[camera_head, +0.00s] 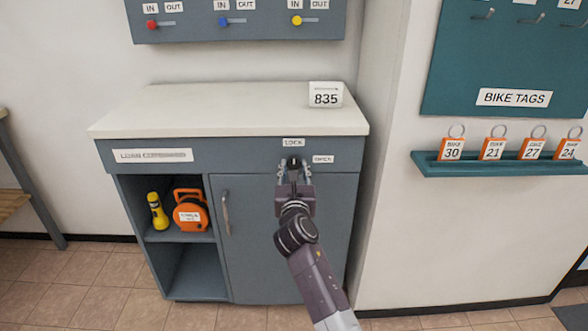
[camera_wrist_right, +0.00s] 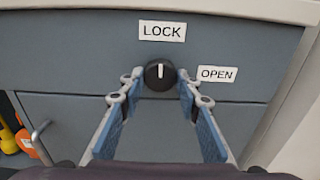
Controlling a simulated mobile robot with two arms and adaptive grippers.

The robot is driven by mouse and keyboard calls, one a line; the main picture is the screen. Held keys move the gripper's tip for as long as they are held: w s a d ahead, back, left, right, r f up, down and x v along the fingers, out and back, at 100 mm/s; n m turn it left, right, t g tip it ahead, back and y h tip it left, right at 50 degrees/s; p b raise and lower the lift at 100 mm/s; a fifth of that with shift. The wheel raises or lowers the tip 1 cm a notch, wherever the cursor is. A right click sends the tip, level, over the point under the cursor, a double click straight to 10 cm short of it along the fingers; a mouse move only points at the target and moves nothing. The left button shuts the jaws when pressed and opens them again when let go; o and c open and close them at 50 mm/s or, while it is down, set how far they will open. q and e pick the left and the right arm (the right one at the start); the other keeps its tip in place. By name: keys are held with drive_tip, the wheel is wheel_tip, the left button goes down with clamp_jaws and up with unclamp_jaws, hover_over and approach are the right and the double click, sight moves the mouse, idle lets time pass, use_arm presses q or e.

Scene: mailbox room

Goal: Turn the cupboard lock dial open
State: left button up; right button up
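The lock dial (camera_wrist_right: 159,74) is a round black knob with a white pointer line, on the front of the grey-blue cupboard (camera_head: 285,220). In the right wrist view its line points up toward the LOCK label (camera_wrist_right: 162,31). The OPEN label (camera_wrist_right: 217,74) is to its right. My right gripper (camera_head: 294,168) is at the dial; in the right wrist view its fingers (camera_wrist_right: 157,82) are spread on either side of the knob. A narrow gap seems to show at each side, but contact is hard to tell. My left gripper is out of view.
The cupboard's white top (camera_head: 220,107) carries a card reading 835 (camera_head: 326,95). A door handle (camera_head: 226,213) sticks out left of my arm. A yellow torch (camera_head: 157,211) and an orange reel (camera_head: 190,211) sit in the open shelf. A tag shelf (camera_head: 500,167) projects at right.

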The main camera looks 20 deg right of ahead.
drive_tip(key=c, duration=0.5)
